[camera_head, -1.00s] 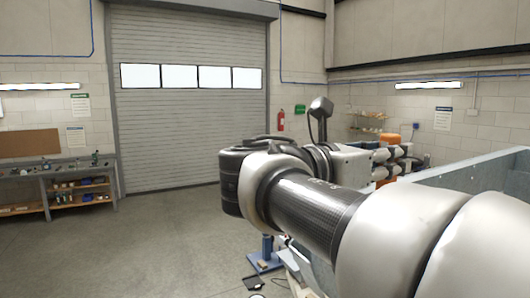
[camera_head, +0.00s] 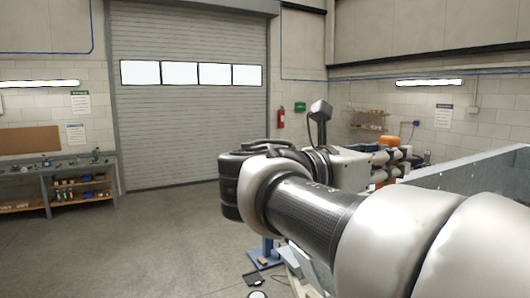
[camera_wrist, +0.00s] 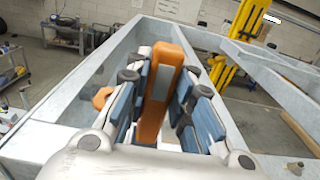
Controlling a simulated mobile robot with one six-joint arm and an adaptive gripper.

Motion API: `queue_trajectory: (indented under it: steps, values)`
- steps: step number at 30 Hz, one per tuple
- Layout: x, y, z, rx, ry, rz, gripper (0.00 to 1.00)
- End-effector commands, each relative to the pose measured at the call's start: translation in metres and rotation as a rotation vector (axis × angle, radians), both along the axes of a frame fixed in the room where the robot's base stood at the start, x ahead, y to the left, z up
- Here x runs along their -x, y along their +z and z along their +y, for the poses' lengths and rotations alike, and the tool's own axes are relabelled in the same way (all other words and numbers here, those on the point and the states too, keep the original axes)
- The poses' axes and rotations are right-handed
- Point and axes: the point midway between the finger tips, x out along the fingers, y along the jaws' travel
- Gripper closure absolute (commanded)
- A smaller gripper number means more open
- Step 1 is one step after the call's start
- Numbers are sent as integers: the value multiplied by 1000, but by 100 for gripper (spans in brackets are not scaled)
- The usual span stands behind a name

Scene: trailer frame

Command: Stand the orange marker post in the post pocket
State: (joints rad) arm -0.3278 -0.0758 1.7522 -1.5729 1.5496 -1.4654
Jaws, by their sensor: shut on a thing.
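The orange marker post (camera_wrist: 160,88) is in the middle of the wrist view, with a grey patch on its face. My gripper (camera_wrist: 165,75) is shut on it, with a blue-and-grey finger on either side. The post and gripper are over the grey trailer frame (camera_wrist: 70,95), between its rails. In the head view, orange parts (camera_head: 388,142) show beyond my arm, at my gripper, and the frame's grey wall (camera_head: 470,172) is at the right. I cannot make out the post pocket. The post's lower end is hidden by my gripper and wrist.
A small orange piece (camera_wrist: 102,97) is left of my gripper, inside the frame. A yellow stand (camera_wrist: 247,20) is beyond the frame. A workbench (camera_head: 65,180) is at the far left, and the floor in front of the roller door (camera_head: 190,110) is clear.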

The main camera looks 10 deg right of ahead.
Motion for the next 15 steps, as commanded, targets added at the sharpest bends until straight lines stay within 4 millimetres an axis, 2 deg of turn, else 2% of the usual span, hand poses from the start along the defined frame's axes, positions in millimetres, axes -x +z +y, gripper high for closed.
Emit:
queue_trajectory:
  steps: [15]
  values:
    - [0, -15, 0, 2, 0, -2, 100]
